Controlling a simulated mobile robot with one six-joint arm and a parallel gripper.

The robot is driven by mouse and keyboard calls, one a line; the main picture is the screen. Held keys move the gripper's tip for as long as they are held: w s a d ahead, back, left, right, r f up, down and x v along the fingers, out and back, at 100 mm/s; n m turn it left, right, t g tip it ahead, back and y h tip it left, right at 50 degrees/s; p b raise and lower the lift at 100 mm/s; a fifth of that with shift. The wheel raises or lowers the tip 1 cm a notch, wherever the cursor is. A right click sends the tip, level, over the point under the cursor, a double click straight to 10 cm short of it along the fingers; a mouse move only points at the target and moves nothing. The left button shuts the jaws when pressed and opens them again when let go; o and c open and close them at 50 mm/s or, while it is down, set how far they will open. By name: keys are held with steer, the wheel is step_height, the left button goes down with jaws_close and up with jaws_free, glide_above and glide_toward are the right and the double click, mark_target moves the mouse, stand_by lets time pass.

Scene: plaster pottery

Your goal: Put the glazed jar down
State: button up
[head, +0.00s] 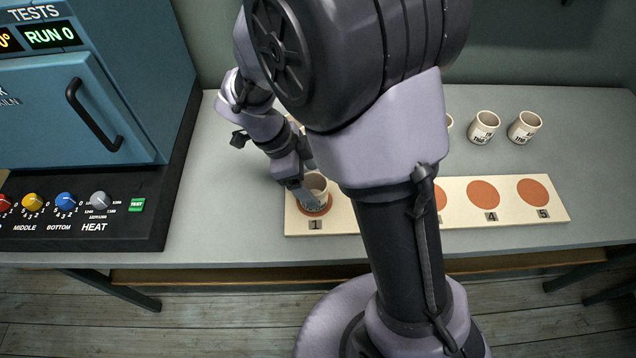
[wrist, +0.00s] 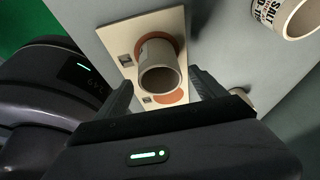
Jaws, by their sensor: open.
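The jar (head: 318,184), a small beige-grey open cup, stands upright on the reddish circle marked 1 at the left end of the cream board (head: 346,217). In the wrist view the jar (wrist: 159,72) shows from above, with its dark inside and part of the reddish circle around its foot. My gripper (wrist: 160,92) is open, with one dark finger on each side of the jar and visible gaps between them. In the head view my gripper (head: 309,183) is low at the jar, and one finger partly covers it.
Two labelled jars, one (head: 483,127) and another (head: 524,127), stand at the back right; part of another shows beside my arm. Circles 4 (head: 482,195) and 5 (head: 533,193) are empty. A blue kiln (head: 80,110) with knobs stands at the left. My arm hides the board's middle.

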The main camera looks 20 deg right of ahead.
steer(key=s+p+v, duration=0.1)
steer(key=p+v, duration=0.1)
steer(key=v, duration=0.5)
steer(key=s+r+n+t+y, duration=0.6)
steer(key=s+r+n, duration=0.7)
steer(key=n, duration=0.4)
steer(key=shift+a+r+t, duration=0.25)
steer(key=shift+r+t, duration=0.15)
steer(key=shift+t, duration=0.2)
